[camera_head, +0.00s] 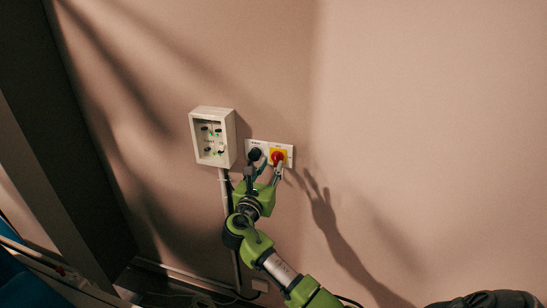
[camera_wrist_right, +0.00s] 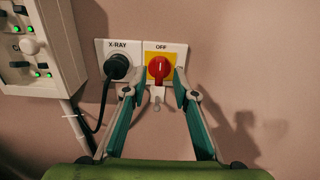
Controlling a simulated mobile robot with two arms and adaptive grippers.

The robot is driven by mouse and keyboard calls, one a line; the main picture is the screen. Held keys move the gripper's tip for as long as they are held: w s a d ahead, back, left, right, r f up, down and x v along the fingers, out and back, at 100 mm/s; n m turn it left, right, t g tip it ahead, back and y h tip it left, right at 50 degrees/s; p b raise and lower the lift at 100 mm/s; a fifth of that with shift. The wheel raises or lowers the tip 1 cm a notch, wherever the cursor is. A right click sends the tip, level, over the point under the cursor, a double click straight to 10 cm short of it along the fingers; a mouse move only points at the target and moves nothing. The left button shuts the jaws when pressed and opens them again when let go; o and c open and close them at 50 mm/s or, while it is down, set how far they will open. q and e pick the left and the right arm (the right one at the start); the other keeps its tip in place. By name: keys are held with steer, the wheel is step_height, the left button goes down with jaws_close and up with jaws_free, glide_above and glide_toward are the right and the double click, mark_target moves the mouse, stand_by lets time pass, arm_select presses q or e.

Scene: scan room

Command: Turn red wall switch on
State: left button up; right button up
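The red wall switch (camera_head: 279,156) is a red rotary knob on a yellow square, on a white wall plate. In the right wrist view the red switch (camera_wrist_right: 158,69) has its handle upright, under the label "OFF". My right gripper (camera_head: 265,168) is raised to the wall just in front of the plate. In the wrist view the right gripper (camera_wrist_right: 157,80) is open, with one finger on each side of the knob and nothing held. I cannot tell whether a fingertip touches the plate. My left gripper is not in view.
A black plug (camera_wrist_right: 118,66) with a cable sits in the "X-RAY" socket left of the switch, close to the left finger. A white control box (camera_head: 213,137) with green lights juts from the wall further left. The wall to the right is bare.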

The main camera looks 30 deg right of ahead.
mark_target(275, 158)
steer(key=x, duration=0.4)
jaws_close()
